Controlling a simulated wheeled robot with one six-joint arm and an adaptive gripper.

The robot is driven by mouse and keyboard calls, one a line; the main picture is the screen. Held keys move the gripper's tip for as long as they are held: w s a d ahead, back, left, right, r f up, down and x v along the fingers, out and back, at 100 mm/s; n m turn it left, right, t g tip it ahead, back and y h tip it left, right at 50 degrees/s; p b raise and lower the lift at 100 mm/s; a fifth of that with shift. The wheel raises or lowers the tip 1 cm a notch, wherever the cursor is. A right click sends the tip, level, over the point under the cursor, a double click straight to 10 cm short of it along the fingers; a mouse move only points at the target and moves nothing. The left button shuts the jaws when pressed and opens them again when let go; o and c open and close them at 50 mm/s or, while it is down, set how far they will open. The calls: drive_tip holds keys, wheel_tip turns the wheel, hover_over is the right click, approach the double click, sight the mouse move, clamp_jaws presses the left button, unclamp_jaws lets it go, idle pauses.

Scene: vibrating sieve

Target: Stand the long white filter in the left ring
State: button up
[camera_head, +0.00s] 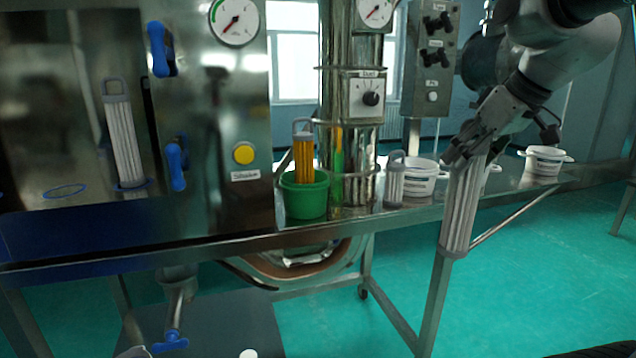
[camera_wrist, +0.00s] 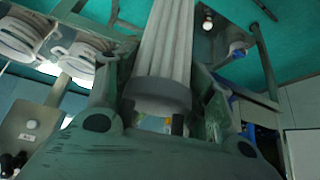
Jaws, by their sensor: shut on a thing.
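My gripper (camera_head: 470,150) is shut on the top end of a long white filter (camera_head: 459,215), which hangs down, slightly tilted, in front of the table edge at the right. In the wrist view the white ribbed filter (camera_wrist: 166,38) extends away from between my fingers, with its grey end cap near them. An empty blue ring (camera_head: 65,191) lies on the left in the steel sieve housing, well away from my gripper. A second white filter (camera_head: 123,143) with a looped handle stands upright to its right, its base at another blue ring (camera_head: 134,183).
A green bucket (camera_head: 305,198) holding an orange filter (camera_head: 303,155) stands on the table (camera_head: 345,212). A short white filter (camera_head: 394,183) and white tubs (camera_head: 422,180) stand near the held filter. Blue handles (camera_head: 175,165) stick out from the housing beside its opening.

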drive_tip(key=w+f+m+h, duration=0.1)
drive_tip(key=w+f, duration=0.3)
drive_tip(key=f, duration=0.8)
drive_tip(key=w+d+f+m+h, duration=0.1)
drive_tip(key=w+f, duration=0.3)
drive_tip(key=f, duration=0.9)
drive_tip(key=w+f+m+h, duration=0.1)
drive_tip(key=w+f+m, duration=0.2)
drive_tip(key=f, duration=0.9)
drive_tip(key=shift+w+d+f+m+t, duration=0.3)
drive_tip(key=shift+w+d+t, duration=0.05)
drive_tip(key=shift+w+t, duration=0.05)
